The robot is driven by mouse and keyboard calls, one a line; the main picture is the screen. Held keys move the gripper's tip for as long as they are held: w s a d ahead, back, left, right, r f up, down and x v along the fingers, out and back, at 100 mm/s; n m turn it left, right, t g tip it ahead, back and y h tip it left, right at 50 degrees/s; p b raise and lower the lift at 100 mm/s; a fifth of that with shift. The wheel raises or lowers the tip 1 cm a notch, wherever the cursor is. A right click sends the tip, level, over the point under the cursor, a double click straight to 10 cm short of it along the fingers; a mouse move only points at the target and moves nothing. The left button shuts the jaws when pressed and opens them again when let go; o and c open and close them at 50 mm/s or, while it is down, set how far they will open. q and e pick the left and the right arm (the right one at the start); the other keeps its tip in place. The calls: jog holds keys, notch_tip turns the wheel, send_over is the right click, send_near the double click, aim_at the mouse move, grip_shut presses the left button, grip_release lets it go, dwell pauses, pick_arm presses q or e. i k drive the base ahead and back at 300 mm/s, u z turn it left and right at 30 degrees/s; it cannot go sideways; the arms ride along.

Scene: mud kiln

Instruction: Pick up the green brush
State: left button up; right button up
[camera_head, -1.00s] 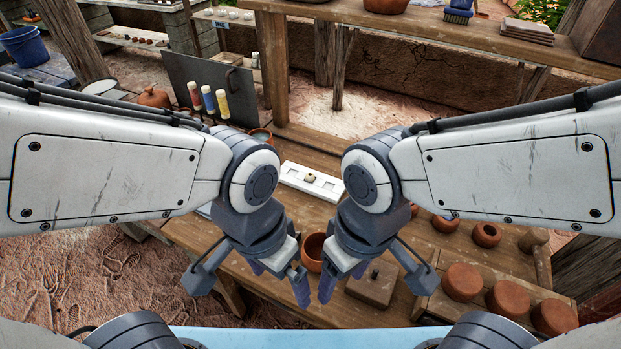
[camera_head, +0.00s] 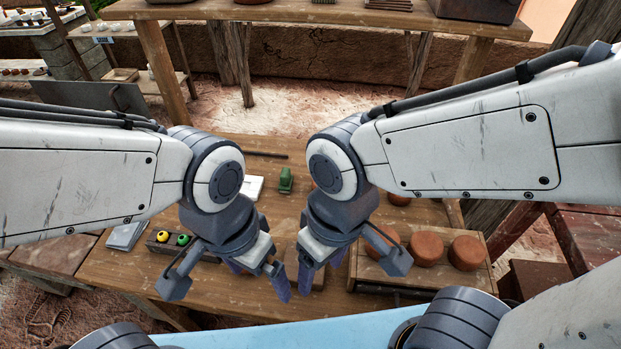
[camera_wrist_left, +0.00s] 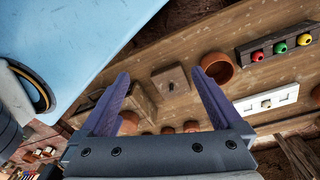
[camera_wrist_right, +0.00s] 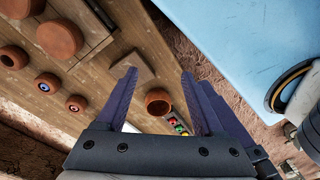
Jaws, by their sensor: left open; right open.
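A green brush (camera_head: 286,181) stands on the far part of the wooden table, in the gap between my two arms in the head view. I cannot make it out in either wrist view. My left gripper (camera_head: 258,276) is open and empty above the near part of the table, nearer to me than the brush. It also shows in the left wrist view (camera_wrist_left: 161,74). My right gripper (camera_head: 322,268) is open and empty beside it, also on the near side of the brush. It also shows in the right wrist view (camera_wrist_right: 160,73).
A rack with coloured balls (camera_wrist_left: 280,46) and a clay bowl (camera_wrist_left: 218,68) are on the table (camera_head: 150,265). A square block with a knob (camera_wrist_left: 171,82) lies near the bowl. Clay pots (camera_head: 427,248) stand at the right. A white tray (camera_head: 252,188) is left of the brush.

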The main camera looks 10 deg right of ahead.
aim_at(286, 184)
jog(key=z, duration=0.05)
jog(key=k, duration=1.15)
jog(key=u, duration=0.8)
jog(key=i, duration=1.55)
jog(key=z, duration=0.9)
